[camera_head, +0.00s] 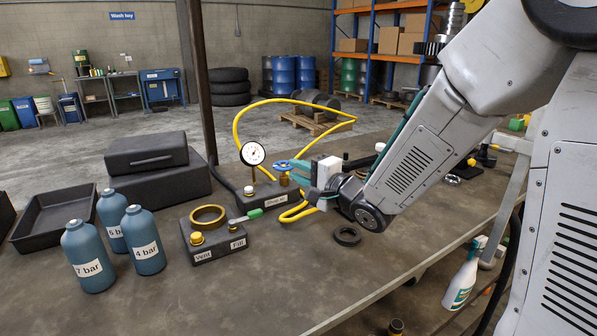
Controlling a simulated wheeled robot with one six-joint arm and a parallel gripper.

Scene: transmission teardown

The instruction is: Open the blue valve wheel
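The blue valve wheel (283,166) sits on top of a brass valve stem (284,179), which stands on a dark block labelled "Bleed" or similar (275,197); the label is hard to read. My gripper (298,173) comes in from the right with its teal fingers at the right side of the wheel. The fingertips overlap the wheel's right edge in the picture. I cannot tell whether they touch it or hold its rim. A pressure gauge (252,154) with a white dial stands just left of the wheel.
Blue bottles (143,240) marked in bar stand at the left front. A yellow hose (237,125) loops behind. A black ring (347,236) lies on the bench.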

